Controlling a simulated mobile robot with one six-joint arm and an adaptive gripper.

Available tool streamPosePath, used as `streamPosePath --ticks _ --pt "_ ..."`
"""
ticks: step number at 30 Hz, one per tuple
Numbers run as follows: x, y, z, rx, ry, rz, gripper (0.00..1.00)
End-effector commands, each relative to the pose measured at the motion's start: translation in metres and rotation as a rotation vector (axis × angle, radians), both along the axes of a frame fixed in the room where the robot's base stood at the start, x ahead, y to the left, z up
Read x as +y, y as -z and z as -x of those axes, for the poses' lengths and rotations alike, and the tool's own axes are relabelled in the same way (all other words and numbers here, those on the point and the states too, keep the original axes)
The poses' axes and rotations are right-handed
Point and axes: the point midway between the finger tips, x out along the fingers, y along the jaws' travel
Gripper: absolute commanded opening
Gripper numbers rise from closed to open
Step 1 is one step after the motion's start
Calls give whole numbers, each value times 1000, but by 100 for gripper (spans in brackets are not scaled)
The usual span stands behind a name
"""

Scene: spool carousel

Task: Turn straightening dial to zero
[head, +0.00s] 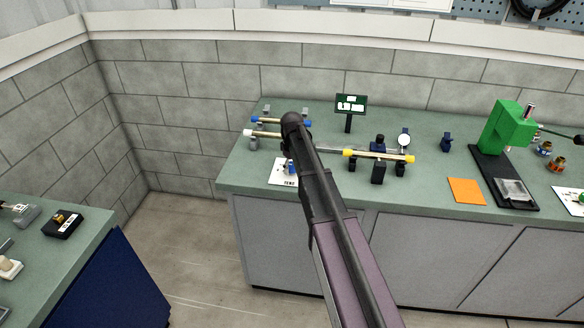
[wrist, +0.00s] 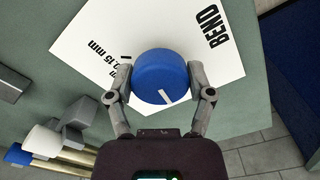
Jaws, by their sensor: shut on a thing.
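The blue round dial (wrist: 161,70) stands on a white card (wrist: 90,45) in the wrist view. A white mark shows on the dial's side near the bottom of the picture, pointing toward my wrist. The card carries the word BEND at right and a partly hidden line ending in "15 mm" at left. My gripper (wrist: 160,80) is shut on the dial, one finger on each side. In the head view my arm covers most of the dial, and the card (head: 279,178) shows beside it. A small dark-green display (head: 350,105) stands behind; I cannot read its figures.
Rods with blue and white ends (head: 266,134) lie on holders left of my arm. A yellow-ended rod (head: 378,155) lies on supports at right, near a dial gauge (head: 404,140). A green press (head: 505,127) and an orange sheet (head: 466,191) are further right.

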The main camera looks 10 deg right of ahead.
Motion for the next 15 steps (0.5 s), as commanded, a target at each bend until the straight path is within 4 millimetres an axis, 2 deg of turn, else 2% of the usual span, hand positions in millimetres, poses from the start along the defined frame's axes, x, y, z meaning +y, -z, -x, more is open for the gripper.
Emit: streamPosePath --ticks 4,5,6,8,15 --pt "0 0 1 2 -1 -1 21" --pt "0 0 1 2 -1 -1 71" --pt "0 0 1 2 -1 -1 83" --pt "0 0 1 2 0 -1 100" --pt "0 0 0 1 0 -1 100"
